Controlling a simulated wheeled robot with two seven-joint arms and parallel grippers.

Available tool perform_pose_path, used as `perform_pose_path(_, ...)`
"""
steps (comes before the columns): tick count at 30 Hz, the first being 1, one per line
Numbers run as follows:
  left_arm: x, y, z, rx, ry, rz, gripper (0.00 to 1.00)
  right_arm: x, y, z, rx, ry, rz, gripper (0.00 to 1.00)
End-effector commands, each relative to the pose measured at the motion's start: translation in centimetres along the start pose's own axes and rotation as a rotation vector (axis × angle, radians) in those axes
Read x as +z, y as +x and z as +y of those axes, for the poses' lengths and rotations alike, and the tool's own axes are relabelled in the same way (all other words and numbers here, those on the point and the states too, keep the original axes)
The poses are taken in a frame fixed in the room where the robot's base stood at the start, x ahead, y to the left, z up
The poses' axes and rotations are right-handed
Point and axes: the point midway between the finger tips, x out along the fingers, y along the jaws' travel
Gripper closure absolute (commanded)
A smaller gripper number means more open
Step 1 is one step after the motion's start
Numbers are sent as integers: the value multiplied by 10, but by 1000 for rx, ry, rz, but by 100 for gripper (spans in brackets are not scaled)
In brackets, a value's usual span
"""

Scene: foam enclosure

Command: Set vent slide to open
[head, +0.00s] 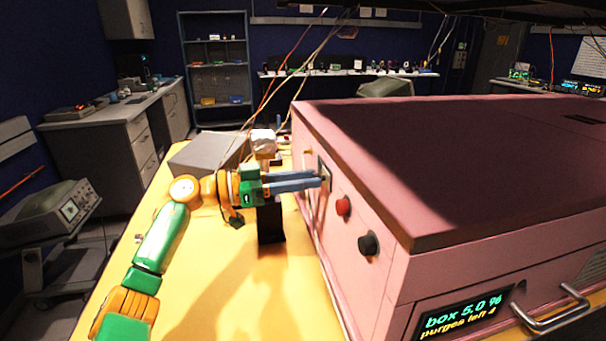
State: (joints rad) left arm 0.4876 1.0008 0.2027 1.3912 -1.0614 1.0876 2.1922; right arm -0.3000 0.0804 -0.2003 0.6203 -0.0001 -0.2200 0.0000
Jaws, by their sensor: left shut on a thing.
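The pink foam enclosure (381,285) with a dark lid fills the right side of the head view. A small light plate, apparently the vent slide (326,172), is on its left wall. My left gripper (322,180) reaches in from the left with its blue-grey fingers at this plate. Its fingers are shut on a small part there, which they mostly hide. The slide's position cannot be made out. My right gripper is not in view.
A red button (343,206) and a black knob (368,244) are on the same wall, nearer than the plate. A grey box (205,153) sits on the yellow table (215,285). The table's front is clear.

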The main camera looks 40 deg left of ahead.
Motion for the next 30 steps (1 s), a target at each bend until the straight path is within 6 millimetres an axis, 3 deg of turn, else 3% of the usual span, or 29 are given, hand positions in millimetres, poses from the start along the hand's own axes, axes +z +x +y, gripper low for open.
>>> perform_pose_path(7,0,1,5,19,0,-1,100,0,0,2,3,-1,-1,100)
perform_pose_path(8,1,1,5,19,-1,-2,67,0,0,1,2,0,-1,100)
perform_pose_path(11,0,1,4,18,0,-1,40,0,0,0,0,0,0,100)
perform_pose_path(20,1,-1,3,14,0,0,40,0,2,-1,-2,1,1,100)
perform_pose_path(30,5,-62,4,14,1,-3,40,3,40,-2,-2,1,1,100)
